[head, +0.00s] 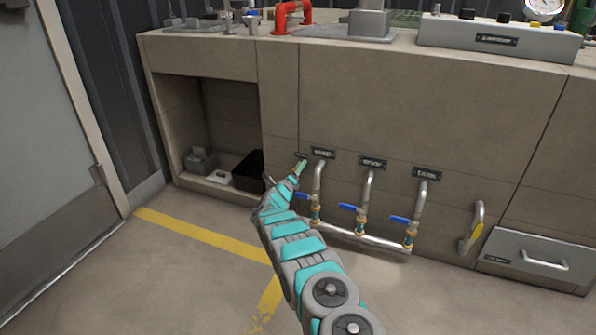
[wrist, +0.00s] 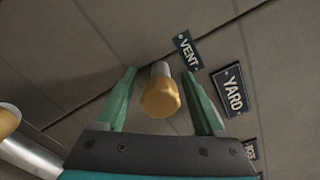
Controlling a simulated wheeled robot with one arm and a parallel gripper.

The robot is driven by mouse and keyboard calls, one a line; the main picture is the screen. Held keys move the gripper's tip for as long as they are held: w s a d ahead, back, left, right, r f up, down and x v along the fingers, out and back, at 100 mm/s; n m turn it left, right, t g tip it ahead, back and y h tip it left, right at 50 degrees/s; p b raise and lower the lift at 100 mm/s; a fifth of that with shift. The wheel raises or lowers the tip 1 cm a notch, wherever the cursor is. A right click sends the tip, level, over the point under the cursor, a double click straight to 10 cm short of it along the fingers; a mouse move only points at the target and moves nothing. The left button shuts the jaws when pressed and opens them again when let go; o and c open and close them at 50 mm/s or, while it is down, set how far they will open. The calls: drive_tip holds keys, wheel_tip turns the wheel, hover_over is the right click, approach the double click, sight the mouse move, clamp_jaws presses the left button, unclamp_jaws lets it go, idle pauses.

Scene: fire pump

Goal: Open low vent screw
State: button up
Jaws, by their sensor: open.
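The vent screw (wrist: 160,95) is a brass, faceted cap on a short silver stem that comes out of the tan panel, beside a dark VENT label (wrist: 187,50). In the wrist view my gripper (wrist: 163,85) is open, with one green finger on each side of the screw. Small gaps show between the screw and both fingers, so it looks not clamped. In the head view my gripper (head: 300,166) is at the panel, left of the YARD label (head: 322,153). The screw itself is hidden there behind my gripper.
Pipes with blue-handled valves (head: 352,208) stand just right of my arm, joined by a low horizontal pipe (head: 370,242). An open cubby (head: 208,122) with a black bin (head: 249,171) is at left. A drawer (head: 536,259) is at right. Floor at left is clear.

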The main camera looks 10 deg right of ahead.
clamp_jaws()
idle(0.6)
